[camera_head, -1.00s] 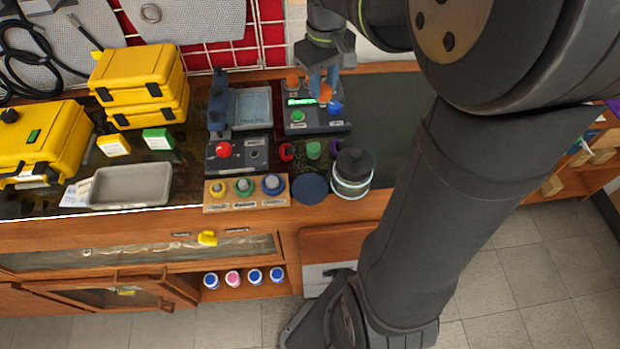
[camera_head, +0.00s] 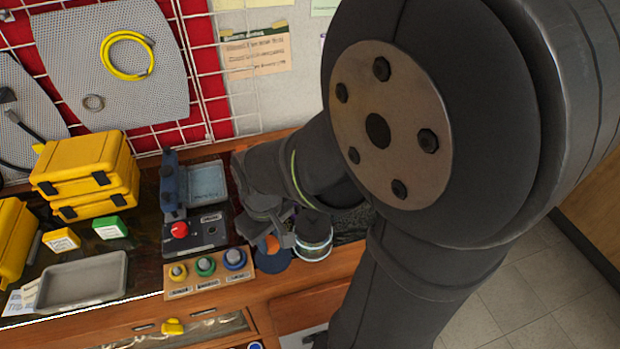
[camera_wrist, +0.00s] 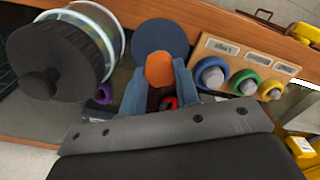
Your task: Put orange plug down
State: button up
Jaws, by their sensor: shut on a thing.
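The orange plug (camera_wrist: 159,70) is held between the blue fingers of my gripper (camera_wrist: 158,88) in the wrist view. The plug (camera_head: 268,244) also shows in the head view, at my gripper (camera_head: 266,238). It is over or near a round dark blue disc (camera_wrist: 160,38) at the bench's front edge; I cannot tell its height above the bench. The disc (camera_head: 273,262) is partly covered by the plug and gripper in the head view. The box with the green display is hidden behind my arm.
A black-lidded clear jar (camera_head: 313,236) stands close beside my gripper. A wooden rack (camera_head: 208,280) with yellow, green and blue knobbed plugs is on the other side. A purple ring (camera_wrist: 104,94) lies near the jar. A grey tray (camera_head: 80,282) is farther left.

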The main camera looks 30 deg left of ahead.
aim_at(270, 241)
jog(key=shift+f, duration=1.6)
jog(key=shift+f, duration=0.15)
jog(key=o, duration=1)
jog(key=shift+c, duration=0.2)
notch_tip(270, 241, up, 12)
jog(key=shift+r, duration=0.2)
